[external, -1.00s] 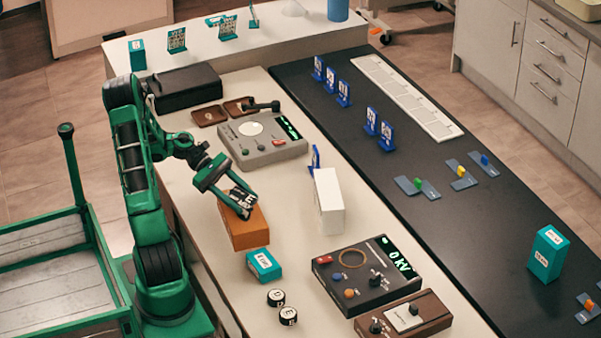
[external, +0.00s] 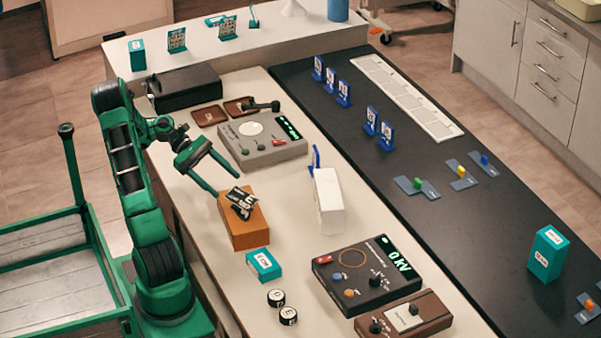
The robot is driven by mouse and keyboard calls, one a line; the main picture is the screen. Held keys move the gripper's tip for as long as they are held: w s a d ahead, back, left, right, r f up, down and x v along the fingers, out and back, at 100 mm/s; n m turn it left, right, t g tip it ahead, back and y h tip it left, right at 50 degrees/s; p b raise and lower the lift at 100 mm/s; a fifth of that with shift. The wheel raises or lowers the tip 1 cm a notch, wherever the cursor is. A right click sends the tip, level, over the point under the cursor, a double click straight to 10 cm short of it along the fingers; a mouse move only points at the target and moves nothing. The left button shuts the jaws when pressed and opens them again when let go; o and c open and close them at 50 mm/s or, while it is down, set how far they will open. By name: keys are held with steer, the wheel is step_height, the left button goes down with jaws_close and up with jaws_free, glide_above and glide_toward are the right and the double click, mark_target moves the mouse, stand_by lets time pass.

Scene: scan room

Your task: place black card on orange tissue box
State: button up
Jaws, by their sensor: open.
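The black card (external: 241,200) with white markings rests on top of the orange tissue box (external: 244,230), near its far end. It looks tilted rather than flat. The orange box stands on the cream table near its left edge. My gripper (external: 225,183) is open and empty. Its fingers are apart, above and behind the card, pointing down to the right. They look clear of the card, though the exact gap is hard to tell.
A teal box (external: 263,265) stands just in front of the orange box, with two round black-and-white pieces (external: 281,307) nearer. A white box (external: 329,200) stands to the right. A grey console (external: 262,141) is behind, a black console (external: 361,276) at front right.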

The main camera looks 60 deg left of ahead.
mark_target(249, 203)
steer(key=w+d+m+g, duration=0.1)
steer(key=d, duration=0.2)
steer(key=w+d+r+m+g+y, duration=0.1)
steer(key=w+d+m+g, duration=0.1)
steer(key=d, duration=0.1)
steer(key=w+d+m+g, duration=0.1)
steer(key=w+d+m, duration=0.1)
steer(key=d, duration=0.2)
steer(key=shift+d+r+g, duration=0.1)
steer(key=shift+r+g, duration=0.05)
steer(key=shift+g, duration=0.25)
steer(key=s+d+m+g+y, duration=0.2)
steer(key=s+d+m+y, duration=0.3)
steer(key=d, duration=0.6)
steer(key=s+d+m+g+y, duration=0.2)
steer(key=d+m, duration=0.6)
steer(key=d, duration=0.4)
steer(key=s+d+m+t+y, duration=0.2)
steer(key=s+d+m+y, duration=0.1)
steer(key=s+m, duration=0.6)
steer(key=shift+s+y, duration=0.6)
steer(key=shift+s, duration=0.25)
steer(key=shift+d, duration=0.1)
